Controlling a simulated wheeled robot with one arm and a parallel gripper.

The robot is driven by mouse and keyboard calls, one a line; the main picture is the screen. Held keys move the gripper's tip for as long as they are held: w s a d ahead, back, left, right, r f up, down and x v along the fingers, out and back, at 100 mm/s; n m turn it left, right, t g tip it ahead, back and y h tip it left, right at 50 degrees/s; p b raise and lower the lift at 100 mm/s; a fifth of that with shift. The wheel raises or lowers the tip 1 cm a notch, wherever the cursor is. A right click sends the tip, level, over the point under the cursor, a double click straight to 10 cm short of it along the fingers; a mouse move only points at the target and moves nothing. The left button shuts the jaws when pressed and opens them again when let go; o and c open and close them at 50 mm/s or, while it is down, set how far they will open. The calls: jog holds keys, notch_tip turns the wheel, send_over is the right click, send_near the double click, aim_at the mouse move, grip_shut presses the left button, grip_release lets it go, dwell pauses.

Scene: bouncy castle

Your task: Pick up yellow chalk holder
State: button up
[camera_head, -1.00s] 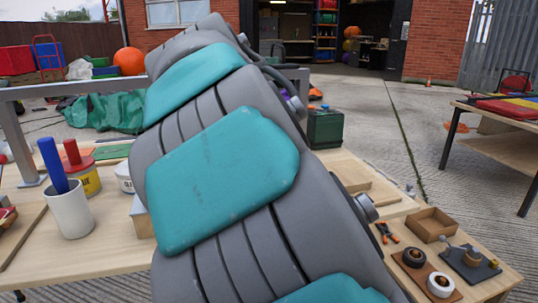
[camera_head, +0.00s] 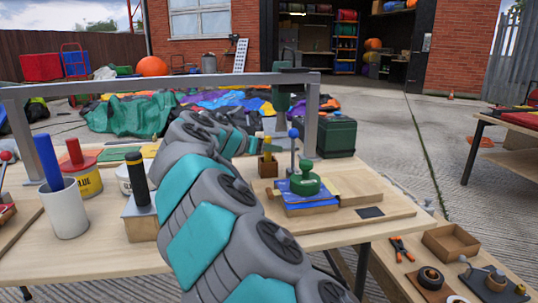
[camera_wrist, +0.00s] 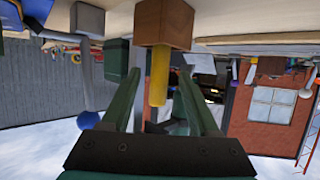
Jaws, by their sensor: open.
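The yellow chalk holder (camera_wrist: 158,78) is a slim yellow cylinder. It stands in a small wooden block (camera_wrist: 163,24), which appears at the top of the inverted wrist view. In the head view the block (camera_head: 268,168) sits on the workbench behind the green-knobbed fixture, with the holder's top partly hidden by my gripper. My gripper (camera_wrist: 159,75) is open, with its two green fingers on either side of the yellow cylinder. I cannot tell whether either finger touches it. In the head view my gripper (camera_head: 257,143) is beside the block, beyond my bulky arm.
A green-knobbed fixture (camera_head: 305,182) on a blue plate stands close in front of the block. A blue ball on a post (camera_head: 293,133) rises just to the right. A grey metal frame (camera_head: 310,115) and a dark green box (camera_head: 334,137) stand behind. A white cup (camera_head: 66,210) is at left.

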jog(key=x, duration=0.4)
grip_shut()
dwell(0.4)
